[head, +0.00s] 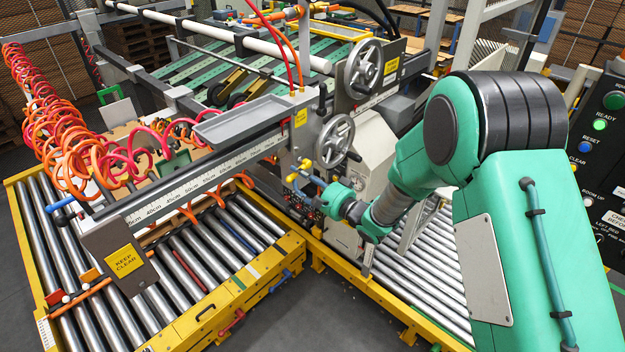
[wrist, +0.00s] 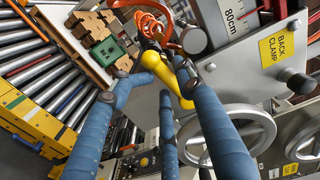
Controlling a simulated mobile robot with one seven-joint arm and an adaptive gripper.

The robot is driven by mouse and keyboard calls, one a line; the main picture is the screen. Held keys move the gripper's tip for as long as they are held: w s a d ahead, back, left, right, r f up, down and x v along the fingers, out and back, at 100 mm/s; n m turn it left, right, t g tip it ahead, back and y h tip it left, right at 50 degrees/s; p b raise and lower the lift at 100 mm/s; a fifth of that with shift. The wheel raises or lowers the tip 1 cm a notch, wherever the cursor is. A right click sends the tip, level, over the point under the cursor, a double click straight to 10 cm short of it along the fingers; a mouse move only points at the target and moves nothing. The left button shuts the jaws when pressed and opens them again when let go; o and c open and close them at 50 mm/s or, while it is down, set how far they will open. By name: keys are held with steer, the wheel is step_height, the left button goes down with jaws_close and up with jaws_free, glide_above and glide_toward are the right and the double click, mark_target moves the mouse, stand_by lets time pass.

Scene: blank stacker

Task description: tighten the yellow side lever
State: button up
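The yellow side lever (wrist: 152,70) shows in the upper middle of the wrist view, with a rounded yellow end lower right. My gripper (wrist: 150,84) has blue-wrapped fingers spread apart, and the lever lies across the gap between their tips. The right finger overlaps part of the lever's lower end in the picture; I cannot tell whether they touch. In the head view my gripper (head: 309,182) reaches to the machine's side beside the yellow lever (head: 304,164), below the lower handwheel. The far side of the lever and its pivot are hard to make out.
A grey handwheel (head: 336,140) stands close above my gripper, and a plate with a "BACK CLAMP" label (wrist: 277,46) is to the right in the wrist view. Orange coiled hoses (head: 60,130) hang at the left. A roller conveyor (head: 190,260) lies below left.

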steer(key=shift+w+r+n+b, duration=0.3)
steer(key=shift+r+n+b, duration=0.25)
steer(key=shift+n+b, duration=0.45)
steer(key=shift+d+f+n+b, duration=0.15)
steer(key=shift+f+n+b, duration=0.55)
steer(key=shift+b, duration=0.65)
steer(key=shift+d+f+n+b, duration=0.15)
steer(key=shift+f+n+b, duration=0.5)
steer(key=shift+b, duration=0.7)
steer(key=shift+w+n+b, duration=0.1)
steer(key=shift+n+b, duration=0.35)
steer(key=shift+b, duration=0.25)
steer(key=shift+d+f+n+b, duration=0.15)
steer(key=shift+f+n+b, duration=0.1)
steer(key=shift+n+b, duration=0.35)
steer(key=shift+w+d+f+n+b, duration=0.2)
steer(key=shift+w+d+n+b, duration=0.35)
steer(key=shift+n+b, duration=1.05)
steer(key=shift+w+d+f+n+b, duration=0.25)
steer(key=shift+w+d+n+b, duration=0.3)
steer(key=shift+n+b, duration=1.05)
steer(key=shift+w+d+f+n+b, duration=0.2)
steer(key=shift+w+d+n+b, duration=0.3)
steer(key=shift+n+b, duration=1.1)
steer(key=shift+n+p, duration=0.5)
steer(key=shift+p, duration=0.05)
steer(key=p+v, duration=0.1)
steer(key=v, duration=0.8)
steer(key=shift+p, duration=0.35)
